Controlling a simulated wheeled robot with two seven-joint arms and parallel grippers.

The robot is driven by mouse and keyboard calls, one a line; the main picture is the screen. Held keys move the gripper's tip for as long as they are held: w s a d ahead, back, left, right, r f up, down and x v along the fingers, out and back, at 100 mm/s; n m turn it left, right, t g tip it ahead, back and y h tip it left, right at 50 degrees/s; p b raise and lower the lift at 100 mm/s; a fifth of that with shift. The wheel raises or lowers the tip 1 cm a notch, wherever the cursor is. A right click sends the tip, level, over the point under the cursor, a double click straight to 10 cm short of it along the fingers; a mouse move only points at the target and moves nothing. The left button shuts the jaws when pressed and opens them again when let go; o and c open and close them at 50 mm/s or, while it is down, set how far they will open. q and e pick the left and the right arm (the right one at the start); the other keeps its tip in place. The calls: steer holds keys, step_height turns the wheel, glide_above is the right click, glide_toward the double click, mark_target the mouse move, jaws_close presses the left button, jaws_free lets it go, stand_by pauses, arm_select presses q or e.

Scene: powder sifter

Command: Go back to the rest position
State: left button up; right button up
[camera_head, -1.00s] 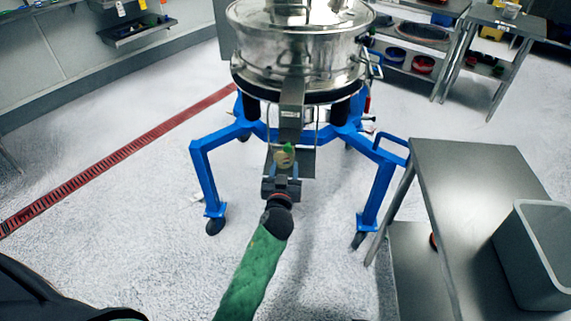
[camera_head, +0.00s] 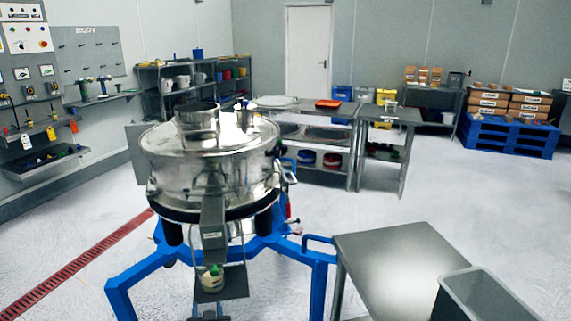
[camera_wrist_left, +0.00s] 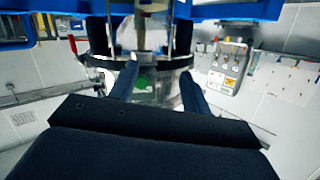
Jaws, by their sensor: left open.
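The round stainless steel sifter (camera_head: 213,165) stands on a blue wheeled frame (camera_head: 140,280) at the left of the head view. Below its outlet spout, a small pale container with a green part (camera_head: 212,279) sits on a grey shelf (camera_head: 236,287). My left gripper (camera_head: 208,313) shows only as a dark bit at the bottom edge, below that shelf. In the left wrist view its two dark fingers (camera_wrist_left: 158,78) are spread apart, with a green spot (camera_wrist_left: 142,82) seen beyond them. My right gripper is not in view.
A steel table (camera_head: 390,262) with a grey bin (camera_head: 485,295) stands at the front right. Steel shelving (camera_head: 345,150) and blue pallets (camera_head: 510,136) are behind. A red floor drain (camera_head: 75,265) runs at left. Open floor lies at the right middle.

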arm_select(q)
steer(key=s+d+f+m+g+h+p, duration=0.1)
steer(key=s+d+f+g+h, duration=0.1)
steer(key=s, duration=0.9)
steer(key=s+d+f+m+g+h+p, duration=0.1)
steer(key=s+g, duration=0.5)
steer(key=s, duration=0.6)
steer(key=s+d+f+m+g+h+p, duration=0.2)
steer(key=s+d+f+g+h+p, duration=0.1)
steer(key=s, duration=0.8)
steer(key=d+f+g, duration=0.1)
steer(key=d, duration=0.1)
steer(key=shift+s+d+f+h, duration=0.15)
steer(key=shift+s+d+h, duration=0.15)
steer(key=shift+h, duration=0.1)
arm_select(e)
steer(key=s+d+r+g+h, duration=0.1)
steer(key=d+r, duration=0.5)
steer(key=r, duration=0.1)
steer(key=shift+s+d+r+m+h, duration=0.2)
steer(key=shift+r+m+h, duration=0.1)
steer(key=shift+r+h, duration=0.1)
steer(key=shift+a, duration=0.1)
